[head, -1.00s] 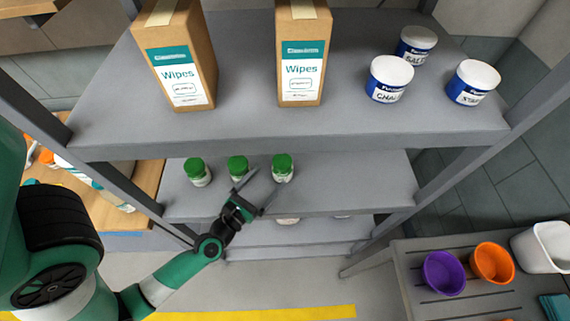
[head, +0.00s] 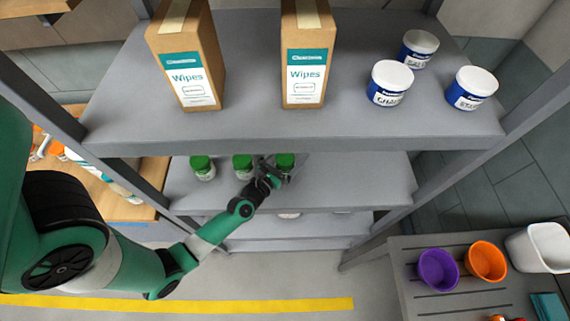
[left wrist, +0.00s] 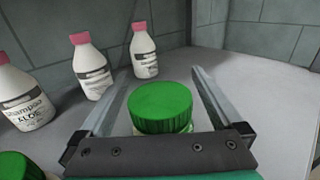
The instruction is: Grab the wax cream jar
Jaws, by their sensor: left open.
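Three green-lidded jars stand on the middle shelf: a left jar (head: 203,168), a middle jar (head: 243,167) and a right jar (head: 285,161). I cannot read their labels, so I cannot tell which holds wax cream. My left gripper (head: 277,172) is open at the right jar and hides part of it. In the left wrist view, a green lid (left wrist: 161,106) lies between the two spread fingers of my left gripper (left wrist: 161,80), with gaps at the sides. The jar body is mostly hidden. My right gripper is not in view.
Pink-capped shampoo bottles (left wrist: 92,66) stand behind and left of the gripper. Another green lid (left wrist: 18,166) is at lower left. The upper shelf (head: 250,128) overhangs the jars and bears wipes boxes (head: 308,55) and blue-white tubs (head: 389,84). The middle shelf is clear to the right.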

